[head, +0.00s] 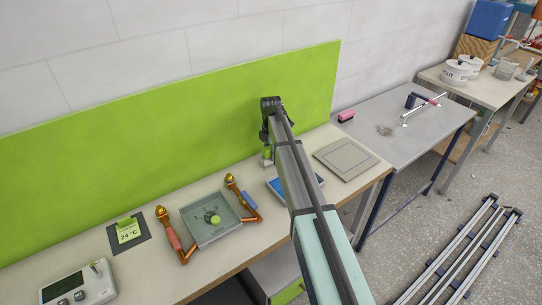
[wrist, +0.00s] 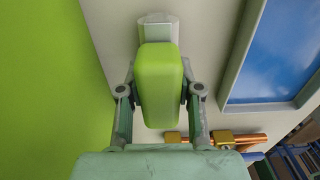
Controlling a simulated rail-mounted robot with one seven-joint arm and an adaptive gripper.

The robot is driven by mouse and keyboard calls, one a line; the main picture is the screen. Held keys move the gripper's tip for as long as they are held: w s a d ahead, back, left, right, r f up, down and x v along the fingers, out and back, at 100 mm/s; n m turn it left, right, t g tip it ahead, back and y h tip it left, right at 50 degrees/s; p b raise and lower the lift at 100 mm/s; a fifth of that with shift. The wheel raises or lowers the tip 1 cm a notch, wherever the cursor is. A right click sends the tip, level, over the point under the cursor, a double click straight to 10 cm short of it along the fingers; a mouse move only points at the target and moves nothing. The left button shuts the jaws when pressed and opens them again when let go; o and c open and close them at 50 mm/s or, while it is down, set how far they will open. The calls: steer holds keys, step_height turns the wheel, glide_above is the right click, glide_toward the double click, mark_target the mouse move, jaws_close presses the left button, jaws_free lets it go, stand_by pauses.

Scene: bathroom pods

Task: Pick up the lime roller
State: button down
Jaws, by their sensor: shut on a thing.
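The lime roller (wrist: 160,85) is a rounded lime-green block in the middle of the wrist view. My gripper (wrist: 158,92) is shut on it, with one finger against each long side. A pale grey and white piece (wrist: 158,30) shows at the roller's far end; I cannot tell whether it is part of the roller or a separate stand. In the head view my gripper (head: 267,146) is low at the back of the bench, near the green panel. The roller (head: 267,151) is small there and partly hidden by my arm.
The green back panel (head: 140,150) is close on the left of my gripper. A blue-faced tray (wrist: 285,50) lies to the right. A glass tray (head: 192,238), copper pipe pieces (head: 244,200) and a beige panel (head: 345,158) share the bench. A grey table (head: 400,130) stands beyond.

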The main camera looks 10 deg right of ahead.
step_height(320, 180, up, 20)
steer(key=b, duration=0.5)
stand_by(0.3)
steer(key=c, duration=1.7)
jaws_free()
steer(key=shift+c, duration=0.4)
